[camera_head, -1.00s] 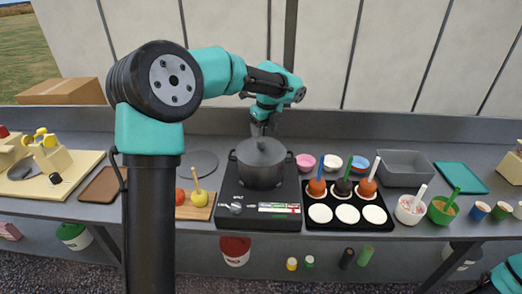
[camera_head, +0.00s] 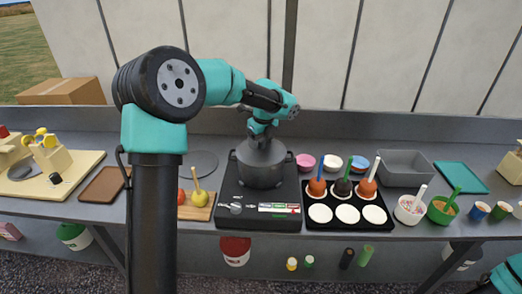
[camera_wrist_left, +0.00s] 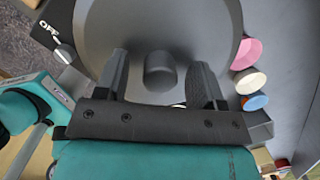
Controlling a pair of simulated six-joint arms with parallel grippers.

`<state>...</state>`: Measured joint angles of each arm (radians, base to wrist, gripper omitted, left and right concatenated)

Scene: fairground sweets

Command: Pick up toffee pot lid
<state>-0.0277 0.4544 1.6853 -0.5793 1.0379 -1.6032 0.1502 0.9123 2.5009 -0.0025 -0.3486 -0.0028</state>
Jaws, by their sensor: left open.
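The grey toffee pot (camera_head: 262,172) stands on a black hot plate (camera_head: 228,208), with its dark grey lid (camera_head: 248,151) on top. In the left wrist view the round lid (camera_wrist_left: 160,25) fills the upper middle, and its dark knob (camera_wrist_left: 160,71) stands between my fingers. My left gripper (camera_head: 260,141) is above the lid at the knob. It also shows in the left wrist view (camera_wrist_left: 160,80), open, with a finger on each side of the knob and a gap to both. The head view hides the knob behind the gripper. My right gripper is out of view.
A black tray (camera_head: 328,225) with dipped apples on sticks and white discs lies right of the hot plate. Pink, white and blue bowls (camera_head: 305,161) sit behind it. A wooden board (camera_head: 203,213) with apples lies to the left.

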